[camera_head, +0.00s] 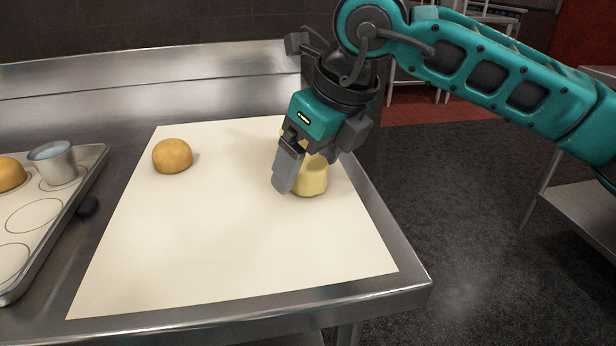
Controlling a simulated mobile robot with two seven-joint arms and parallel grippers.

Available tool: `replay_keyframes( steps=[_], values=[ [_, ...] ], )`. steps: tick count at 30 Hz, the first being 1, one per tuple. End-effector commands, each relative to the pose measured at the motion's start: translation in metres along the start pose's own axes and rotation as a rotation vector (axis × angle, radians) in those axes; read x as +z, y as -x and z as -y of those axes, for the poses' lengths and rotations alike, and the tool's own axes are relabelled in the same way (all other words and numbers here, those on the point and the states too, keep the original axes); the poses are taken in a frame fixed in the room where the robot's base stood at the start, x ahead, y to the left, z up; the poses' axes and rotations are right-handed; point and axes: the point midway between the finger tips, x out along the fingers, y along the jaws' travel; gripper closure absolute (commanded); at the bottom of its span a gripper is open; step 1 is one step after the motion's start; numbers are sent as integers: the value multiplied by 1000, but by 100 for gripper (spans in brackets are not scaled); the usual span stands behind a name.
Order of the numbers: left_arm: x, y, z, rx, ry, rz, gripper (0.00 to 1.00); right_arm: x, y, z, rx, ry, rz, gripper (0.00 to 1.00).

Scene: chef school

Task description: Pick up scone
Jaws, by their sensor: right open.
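A round golden-brown bun-like piece (172,156) lies on the left back part of the cream mat (225,240). A pale yellow, cylinder-like scone (313,180) stands on the mat's right side. My right gripper (289,172) is open and points down at the scone, with one grey finger in front of its left side. The gripper hides the scone's upper part, and the other finger is hidden, so I cannot tell whether the fingers touch it. My left gripper is not in view.
A metal tray (84,185) with ring-marked places stands at the left, holding a metal cup (53,161) and another golden bun (10,174). The steel table (370,303) ends close to the mat's right and front edges. The mat's front is clear.

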Motion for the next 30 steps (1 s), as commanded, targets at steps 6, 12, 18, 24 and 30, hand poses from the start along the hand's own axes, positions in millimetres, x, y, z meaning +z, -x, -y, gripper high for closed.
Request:
replay_keyframes(
  steps=[6,12,18,24,30],
  values=[
    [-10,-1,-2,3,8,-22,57,0,-11,0,-1,0,2,13],
    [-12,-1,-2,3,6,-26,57,0,-10,0,-1,0,1,23],
    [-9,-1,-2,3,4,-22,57,0,-10,0,-1,0,1,42],
    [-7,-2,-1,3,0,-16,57,0,-10,0,-1,0,1,62],
    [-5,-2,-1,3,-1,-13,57,0,-10,0,-1,0,2,71]
  ],
)
